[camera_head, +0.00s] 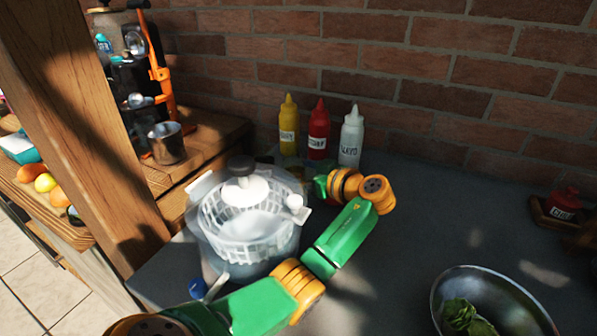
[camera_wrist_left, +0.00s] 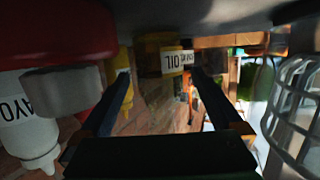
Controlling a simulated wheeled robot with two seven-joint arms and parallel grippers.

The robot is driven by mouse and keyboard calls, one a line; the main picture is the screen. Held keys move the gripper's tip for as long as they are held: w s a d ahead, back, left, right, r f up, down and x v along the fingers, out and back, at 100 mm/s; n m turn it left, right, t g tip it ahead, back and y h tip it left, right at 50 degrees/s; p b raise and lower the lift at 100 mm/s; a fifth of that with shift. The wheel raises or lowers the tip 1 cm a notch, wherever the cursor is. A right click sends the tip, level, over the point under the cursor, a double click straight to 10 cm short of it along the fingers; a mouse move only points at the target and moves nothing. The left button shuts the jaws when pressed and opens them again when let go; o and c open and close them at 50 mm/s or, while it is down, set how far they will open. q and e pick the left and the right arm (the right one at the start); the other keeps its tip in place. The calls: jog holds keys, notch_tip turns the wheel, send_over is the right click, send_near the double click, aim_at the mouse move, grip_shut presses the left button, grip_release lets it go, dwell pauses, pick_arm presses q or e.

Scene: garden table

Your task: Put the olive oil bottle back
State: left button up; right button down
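The olive oil bottle (camera_wrist_left: 160,88) shows in the left wrist view, which is upside down, with a white label reading OIL. It stands on the dark counter, close to the mustard bottle. My left gripper (camera_wrist_left: 160,72) is open, with one finger on each side of the bottle; I cannot tell whether either finger touches it. In the head view my left arm reaches around the salad spinner, with the gripper (camera_head: 300,174) low in front of the sauce bottles. There the oil bottle is mostly hidden. My right gripper is not in view.
The clear salad spinner (camera_head: 243,222) stands close beside my left arm. Mustard (camera_head: 288,122), ketchup (camera_head: 319,127) and mayo (camera_head: 351,135) bottles stand at the brick wall. A metal bowl (camera_head: 545,318) with greens is at front right. The counter's middle is clear.

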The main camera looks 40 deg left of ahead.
pick_arm(q)
jog(key=shift+d+r, duration=0.2)
jog(key=p+v, duration=0.1)
jog(key=v, duration=1)
jog(key=shift+d+p, duration=0.35)
jog(key=shift+p, duration=0.05)
